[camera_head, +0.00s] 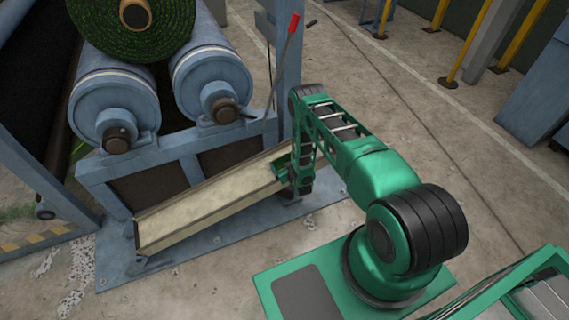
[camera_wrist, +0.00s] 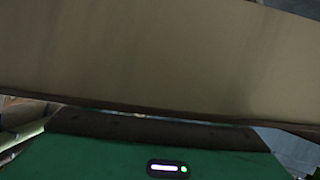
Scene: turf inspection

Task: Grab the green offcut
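My gripper (camera_head: 285,170) is low over the upper right end of the long beige chute (camera_head: 205,208) in the head view. Its fingers are small and partly hidden by my green arm, so I cannot tell whether they are open or shut. A small green shape at the chute end cannot be told apart from my green gripper. I cannot clearly make out the green offcut in either view. In the wrist view the chute's beige surface (camera_wrist: 160,55) fills the upper part, above my green wrist housing with its small light. No fingertips show there.
A green turf roll (camera_head: 135,25) rests on blue rollers (camera_head: 115,105) behind the chute. A red-handled lever (camera_head: 290,38) rises beside the blue frame (camera_head: 190,150). Pale scraps (camera_head: 75,285) litter the left floor. Yellow posts (camera_head: 470,40) stand at the back right. The floor (camera_head: 420,110) between is clear.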

